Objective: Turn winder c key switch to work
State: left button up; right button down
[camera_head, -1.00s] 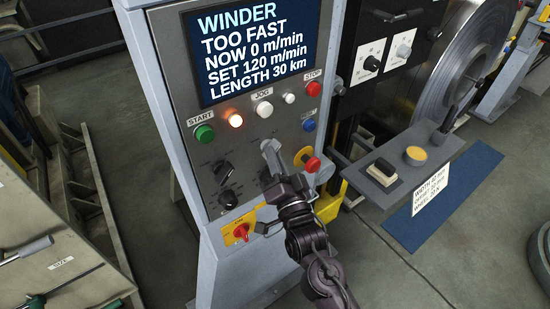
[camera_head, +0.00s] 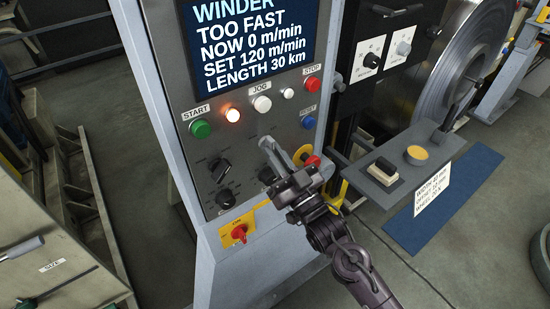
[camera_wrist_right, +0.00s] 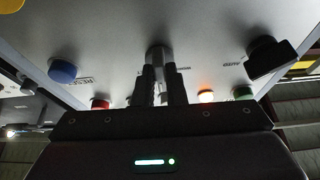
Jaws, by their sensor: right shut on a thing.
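The winder panel (camera_head: 180,150) is a grey sloping console with a screen headed WINDER. My right gripper (camera_head: 278,152) is at the panel's lower right, its fingers pointing at the panel face. In the right wrist view its two dark fingers (camera_wrist_right: 160,85) are shut on a small grey round switch (camera_wrist_right: 158,55), apparently the key switch. A small label beside it is hard to read. In the head view the gripper hides this switch, so its setting cannot be told. My left gripper is not in view.
Close by are a blue reset button (camera_head: 308,122), a black knob (camera_head: 219,170), a green start button (camera_head: 200,129), a lit lamp (camera_head: 232,115) and a red switch on a yellow plate (camera_head: 239,232). A grey shelf (camera_head: 440,150) juts out at right.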

jog(key=shift+w+d+n+g+y+b, duration=0.1)
jog(key=shift+n+g+y+b, duration=0.5)
jog(key=shift+n, duration=1.6)
jog(key=shift+w+d+n+g+y+b, duration=0.15)
jog(key=shift+n+g+y, duration=0.85)
jog(key=shift+n, duration=1.2)
jog(key=shift+s+d+n+g+y+b, duration=0.1)
jog(key=shift+n+g+y+b, duration=0.3)
jog(key=shift+n+g, duration=1.25)
jog(key=shift+r+n+t, duration=0.1)
jog(key=shift+n+t, duration=0.25)
jog(key=shift+n, duration=0.4)
jog(key=c, duration=1.5)
grip_release()
jog(key=b+v, duration=0.1)
jog(key=v, duration=0.6)
jog(key=shift+s+d+b, duration=0.2)
jog(key=shift+d+b, duration=0.05)
jog(key=shift+b, duration=0.15)
